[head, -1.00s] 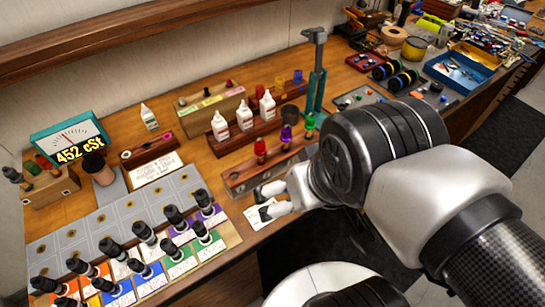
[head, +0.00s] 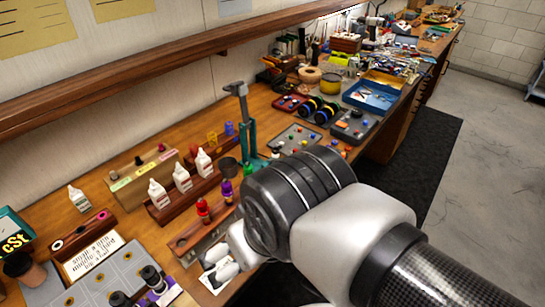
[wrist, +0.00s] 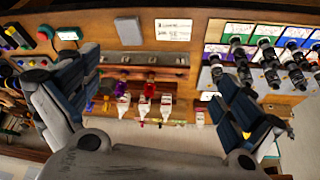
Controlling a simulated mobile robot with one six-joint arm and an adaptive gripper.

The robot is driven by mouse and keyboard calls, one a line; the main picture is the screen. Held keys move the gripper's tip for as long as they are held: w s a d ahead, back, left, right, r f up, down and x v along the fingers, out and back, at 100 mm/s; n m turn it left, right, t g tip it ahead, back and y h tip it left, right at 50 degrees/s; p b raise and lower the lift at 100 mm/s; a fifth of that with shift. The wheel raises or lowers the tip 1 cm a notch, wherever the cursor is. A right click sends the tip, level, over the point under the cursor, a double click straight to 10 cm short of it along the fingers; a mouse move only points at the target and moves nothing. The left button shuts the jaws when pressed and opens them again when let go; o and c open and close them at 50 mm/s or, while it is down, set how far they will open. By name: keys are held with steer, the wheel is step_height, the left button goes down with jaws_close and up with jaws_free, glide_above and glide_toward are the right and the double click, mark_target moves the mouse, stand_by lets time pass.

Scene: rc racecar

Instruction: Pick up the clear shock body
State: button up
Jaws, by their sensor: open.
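I cannot make out a clear shock body in either view. A wooden rack (head: 183,243) stands near the bench's front edge, with a red shock body (head: 203,209) and a purple shock body (head: 227,190) upright in or beside it. My arm hides the rack's right end.
White bottles (head: 182,178) stand in a wooden holder behind the rack. A green press (head: 245,125) stands to their right. Dark-capped shocks (head: 152,279) stand on coloured cards at the lower left. A blue tray (head: 370,97) is farther right. Open floor (head: 470,150) lies right of the bench.

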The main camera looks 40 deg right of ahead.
mark_target(276, 153)
steer(key=shift+c, duration=0.4)
